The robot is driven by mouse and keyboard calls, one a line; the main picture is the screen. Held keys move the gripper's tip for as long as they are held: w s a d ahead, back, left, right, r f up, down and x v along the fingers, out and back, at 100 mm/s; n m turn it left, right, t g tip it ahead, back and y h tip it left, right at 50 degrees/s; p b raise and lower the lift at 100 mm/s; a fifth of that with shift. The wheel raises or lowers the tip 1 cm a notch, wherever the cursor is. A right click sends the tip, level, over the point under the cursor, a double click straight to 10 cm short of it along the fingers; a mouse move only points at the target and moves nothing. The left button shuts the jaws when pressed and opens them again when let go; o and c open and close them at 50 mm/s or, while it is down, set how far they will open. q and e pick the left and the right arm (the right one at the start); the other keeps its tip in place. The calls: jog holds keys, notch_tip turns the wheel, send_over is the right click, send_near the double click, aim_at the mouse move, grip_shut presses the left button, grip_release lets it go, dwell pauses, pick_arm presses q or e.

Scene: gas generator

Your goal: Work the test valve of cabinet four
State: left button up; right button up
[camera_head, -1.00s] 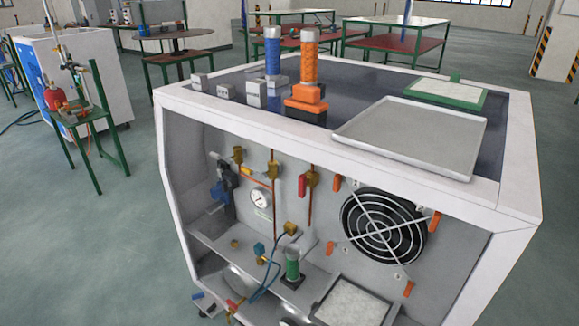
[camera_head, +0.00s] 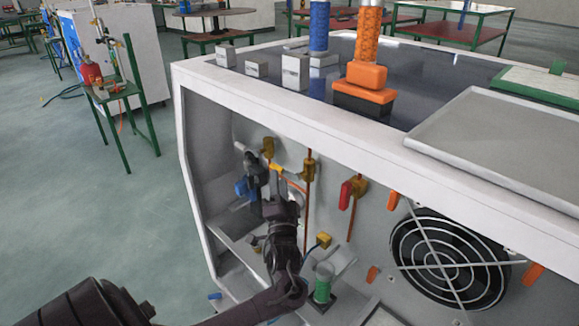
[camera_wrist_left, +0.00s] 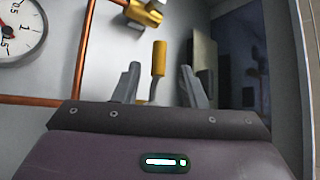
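The cabinet (camera_head: 300,119) has an open front with brass valves inside: one at the left (camera_head: 268,146), one in the middle (camera_head: 309,169) and one with a red handle (camera_head: 346,194). No label shows which is the test valve. My left gripper (camera_head: 266,176) is inside the front, by the left valves. In the left wrist view a yellow lever (camera_wrist_left: 158,60) stands between the two spread fingers (camera_wrist_left: 160,76), with a gap on each side. A brass valve body (camera_wrist_left: 145,12) is just beyond. My right gripper is not in view.
The wrist view shows a pressure gauge (camera_wrist_left: 18,30) and a copper pipe (camera_wrist_left: 82,50) left of the fingers. A blue-handled part (camera_head: 242,187) is close left of the gripper. A green-banded cylinder (camera_head: 323,284) stands below, and a fan (camera_head: 450,258) is at right.

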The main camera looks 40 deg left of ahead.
aim_at(278, 168)
pick_arm(q)
jog(key=x, duration=0.5)
jog(key=shift+a, duration=0.1)
jog(key=shift+f, duration=0.1)
grip_shut()
